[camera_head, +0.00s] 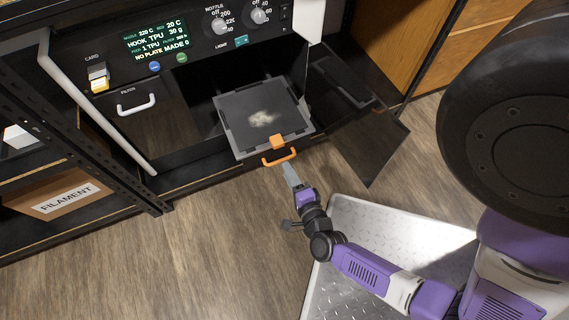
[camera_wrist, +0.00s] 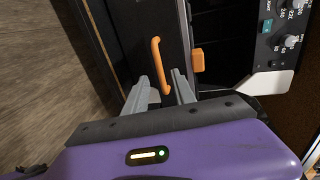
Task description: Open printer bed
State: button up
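The printer bed (camera_head: 240,112) is a dark square plate with a grey rim and a pale smudge on top. It sits in the open front of the printer chamber. An orange bar handle (camera_head: 279,158) is at its front edge, below a small orange block (camera_head: 277,142). The handle also shows in the wrist view (camera_wrist: 160,64), beside the orange block (camera_wrist: 198,61). My gripper (camera_head: 289,168) is just in front of the handle. In the wrist view, its fingers (camera_wrist: 162,84) are apart, with the handle's near end appearing between them. I cannot tell whether they touch it.
A dark door (camera_head: 358,120) stands swung open on the right of the chamber. A shelf with a filament box (camera_head: 62,198) is further left. Wooden floor (camera_head: 190,255) in front is clear.

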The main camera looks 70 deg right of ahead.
jog(key=shift+v, duration=1.55)
jog(key=w+a+r+n+t+y, duration=0.2)
jog(key=a+r+n, duration=0.1)
jog(key=r+n, duration=0.25)
jog(key=w+a+r+n+t+y, duration=0.1)
jog(key=w+a+r+n+t, duration=0.1)
jog(key=r+n, duration=0.4)
jog(key=s+a+r+n+y, duration=0.4)
jog(key=a+r+n, duration=0.1)
jog(key=r+n, duration=0.3)
jog(key=s+a+r+n+y, duration=0.4)
jog(key=a+r+n+y, duration=0.15)
jog(key=r+n, duration=0.2)
notch_tip(320, 180, up, 23)
jog(key=p, duration=2.3)
jog(key=shift+a+f+n+t+h+p, duration=0.15)
jog(key=shift+n+t+h+p, duration=0.15)
jog(key=shift+n+h, duration=0.1)
